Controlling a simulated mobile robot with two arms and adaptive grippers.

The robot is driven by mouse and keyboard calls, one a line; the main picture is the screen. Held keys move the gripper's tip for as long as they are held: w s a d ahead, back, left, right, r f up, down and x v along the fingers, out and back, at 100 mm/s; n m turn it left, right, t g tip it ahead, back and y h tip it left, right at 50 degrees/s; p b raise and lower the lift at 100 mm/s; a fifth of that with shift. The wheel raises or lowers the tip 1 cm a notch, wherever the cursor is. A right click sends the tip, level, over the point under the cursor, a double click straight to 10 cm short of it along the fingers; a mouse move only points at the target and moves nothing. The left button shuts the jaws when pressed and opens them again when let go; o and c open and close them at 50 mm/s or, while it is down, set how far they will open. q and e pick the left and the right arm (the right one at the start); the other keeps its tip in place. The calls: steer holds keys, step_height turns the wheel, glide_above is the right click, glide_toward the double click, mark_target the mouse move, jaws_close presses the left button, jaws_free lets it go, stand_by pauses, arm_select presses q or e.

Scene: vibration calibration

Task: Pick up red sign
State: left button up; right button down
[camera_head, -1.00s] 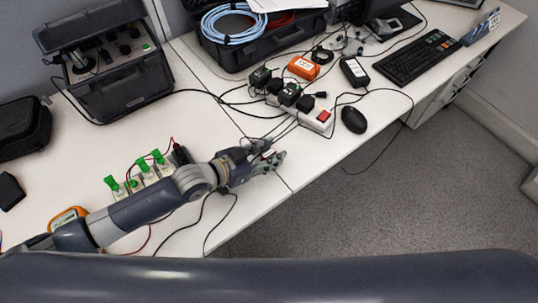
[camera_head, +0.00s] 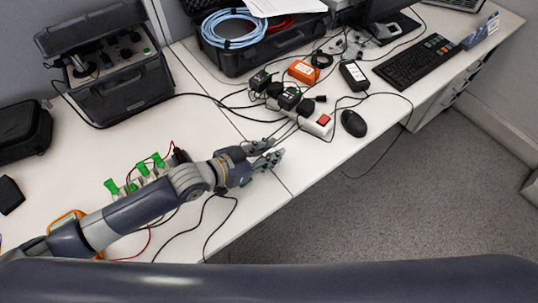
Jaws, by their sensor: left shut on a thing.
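My left gripper (camera_head: 268,153) is over the front part of the white desk (camera_head: 240,222), near its edge, with its fingers pointing right. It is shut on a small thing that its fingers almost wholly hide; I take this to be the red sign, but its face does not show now. My right gripper is not in view.
A power strip with a red switch (camera_head: 323,120), black adapters (camera_head: 289,97) and cables lie beyond the gripper. An orange box (camera_head: 303,71), mouse (camera_head: 353,123) and keyboard (camera_head: 417,62) are farther right. Green-topped terminals (camera_head: 142,168) stand beside my left arm.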

arm_select(q)
steer(key=s, duration=0.4)
steer(key=s+r, duration=0.1)
steer(key=s, duration=0.4)
steer(key=s+r, duration=0.1)
steer(key=s, duration=0.4)
steer(key=shift+a+r, duration=0.1)
steer(key=shift+r, duration=0.1)
steer(key=shift+s+r, duration=0.15)
steer(key=shift+s, duration=0.85)
steer(key=shift+w, duration=0.1)
